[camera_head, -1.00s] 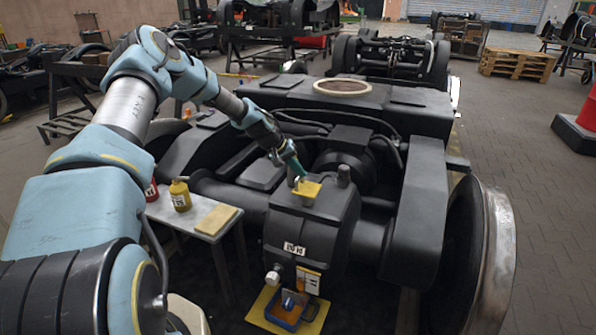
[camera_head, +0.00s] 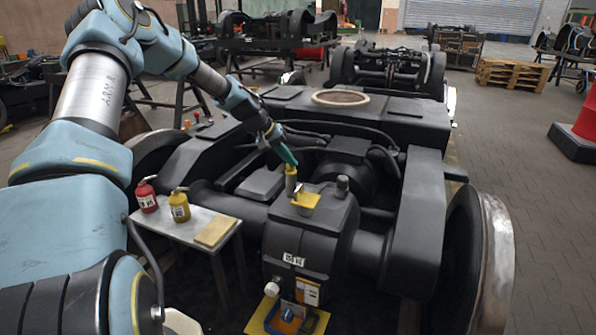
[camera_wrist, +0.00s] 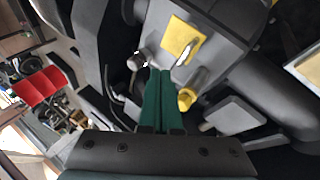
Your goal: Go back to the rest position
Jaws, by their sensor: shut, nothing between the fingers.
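My gripper (camera_head: 291,161) has green fingers that are shut and empty. In the head view it points down to the right, just above a pale post with a yellow base (camera_head: 291,180) at the back-left of the black gearbox housing (camera_head: 312,232). Whether it touches the post is unclear. In the wrist view my shut fingers (camera_wrist: 161,72) reach toward the housing, with a yellow plate (camera_wrist: 182,40) ahead and a yellow-ended cylinder (camera_wrist: 188,98) to their right. The yellow plate on the housing also shows in the head view (camera_head: 306,199).
A small bench (camera_head: 165,225) left of the housing carries a red bottle (camera_head: 147,199), a yellow bottle (camera_head: 179,208) and a tan pad (camera_head: 215,232). A blue tray (camera_head: 303,320) lies at the housing's foot. A large wheel (camera_head: 495,260) stands right.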

